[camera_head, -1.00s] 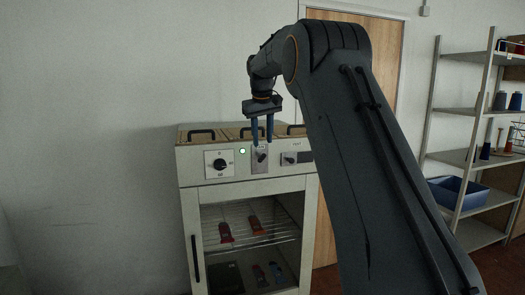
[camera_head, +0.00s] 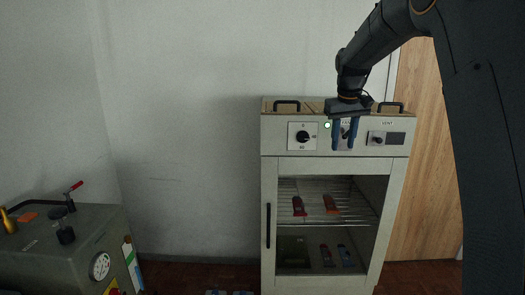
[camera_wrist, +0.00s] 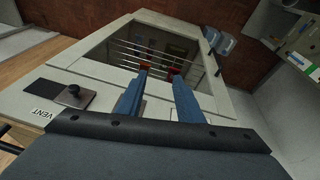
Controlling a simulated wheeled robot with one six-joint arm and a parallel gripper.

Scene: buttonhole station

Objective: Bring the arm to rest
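My arm reaches in from the upper right of the head view, and my gripper (camera_head: 344,147) hangs fingers-down in front of the oven-like cabinet's control panel (camera_head: 350,150). The two blue fingers are apart with nothing between them. In the wrist view my gripper (camera_wrist: 160,72) shows the same gap, with the cabinet's window beyond the fingertips. The fingers partly hide the panel's middle switch; I cannot tell whether they touch it.
The cabinet (camera_head: 269,185) has a closed glass door, with red items on a wire rack inside. A green lamp (camera_head: 327,126) is lit. A grey machine (camera_head: 75,240) with a red-tipped lever stands at the lower left. Bare wall lies between them.

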